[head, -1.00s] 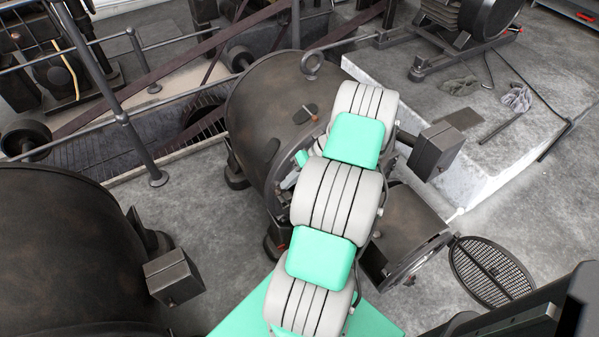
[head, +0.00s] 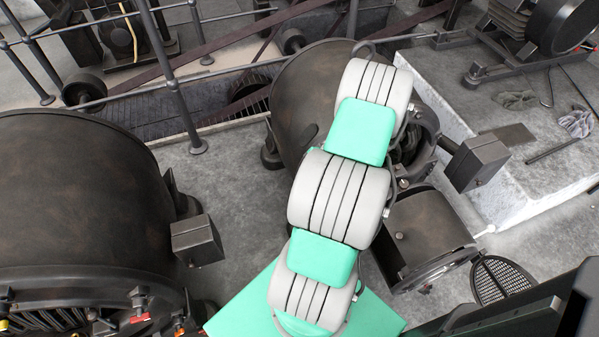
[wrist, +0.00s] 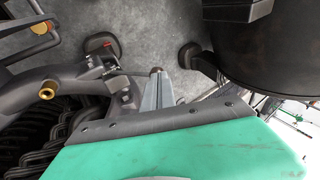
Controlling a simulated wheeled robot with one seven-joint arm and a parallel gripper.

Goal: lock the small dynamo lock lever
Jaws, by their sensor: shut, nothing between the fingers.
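My gripper (wrist: 157,92) shows in the wrist view as narrow grey fingers, shut and empty, beyond the green wrist cover. Their tips are close to a dark metal bracket (wrist: 118,85) with a thin rod, at left; I cannot tell whether they touch. I cannot make out the lock lever for certain. In the head view my arm crosses in front of the middle dynamo (head: 310,85), a dark drum with an open ring end (head: 425,145), and hides my gripper and part of that end.
Another dark dynamo (head: 80,200) fills the left, with red and yellow terminals below. A smaller dark cylinder (head: 435,232) and a dark box (head: 478,162) are right of my arm. A round grille (head: 500,280) lies on the floor. A railing (head: 180,95) stands behind.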

